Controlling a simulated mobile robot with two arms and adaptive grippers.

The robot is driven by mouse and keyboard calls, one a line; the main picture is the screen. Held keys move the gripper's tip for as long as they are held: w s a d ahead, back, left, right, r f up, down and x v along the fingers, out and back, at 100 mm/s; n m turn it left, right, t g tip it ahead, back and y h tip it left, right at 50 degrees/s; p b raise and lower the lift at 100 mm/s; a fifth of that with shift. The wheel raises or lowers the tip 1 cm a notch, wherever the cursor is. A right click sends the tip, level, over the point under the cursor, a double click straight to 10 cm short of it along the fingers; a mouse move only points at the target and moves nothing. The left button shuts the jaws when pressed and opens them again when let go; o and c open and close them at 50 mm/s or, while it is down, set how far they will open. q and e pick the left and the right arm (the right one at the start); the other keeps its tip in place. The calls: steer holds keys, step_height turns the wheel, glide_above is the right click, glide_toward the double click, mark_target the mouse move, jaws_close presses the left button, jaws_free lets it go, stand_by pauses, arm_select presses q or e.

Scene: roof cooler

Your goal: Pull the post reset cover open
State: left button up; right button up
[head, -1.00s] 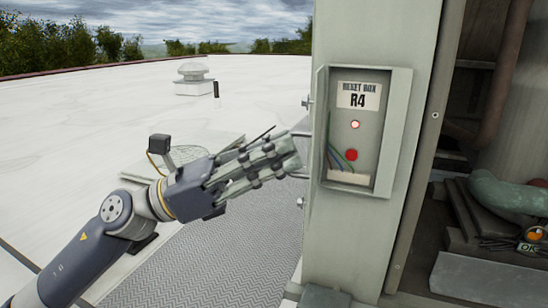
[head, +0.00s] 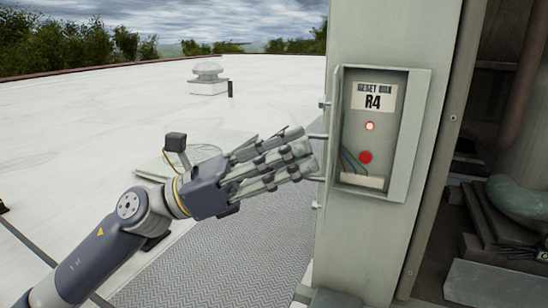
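The reset box R4 (head: 377,135) is a grey-green box on the post (head: 385,30). Its front stands open, showing a label, a lit indicator (head: 369,126), a red button (head: 365,157) and coloured wires. No cover lies across the front. Small hinge-like pieces show at the box's left side, and I cannot make out the cover clearly there. My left gripper (head: 306,150) is just left of the box, pointing right. Its fingers look extended and apart, with nothing clearly held. The fingertips are close to the post's left edge; contact cannot be told. My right gripper is out of view.
An open cabinet with a green pipe (head: 520,200) and stacked parts stands right of the post. A ridged grey walkway (head: 225,265) runs below my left arm. A roof vent (head: 208,78) stands far back. The white roof (head: 90,130) to the left is mostly clear.

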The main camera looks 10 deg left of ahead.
arm_select(q)
steer(key=v, duration=1.2)
steer(key=shift+r, duration=0.15)
steer(key=shift+c, duration=1.3)
steer(key=d+r+n+t+y+p, duration=0.1)
steer(key=d+r+t+p, duration=0.1)
steer(key=d+p, duration=0.3)
steer(key=w+d+r+n+t+y+p, duration=0.1)
steer(key=d+t+p, duration=0.3)
steer(key=p, duration=0.5)
steer(key=shift+w+d+r+n+y, duration=0.3)
steer(key=shift+d+r+n+y, duration=0.25)
steer(key=shift+d, duration=0.6)
jaws_close()
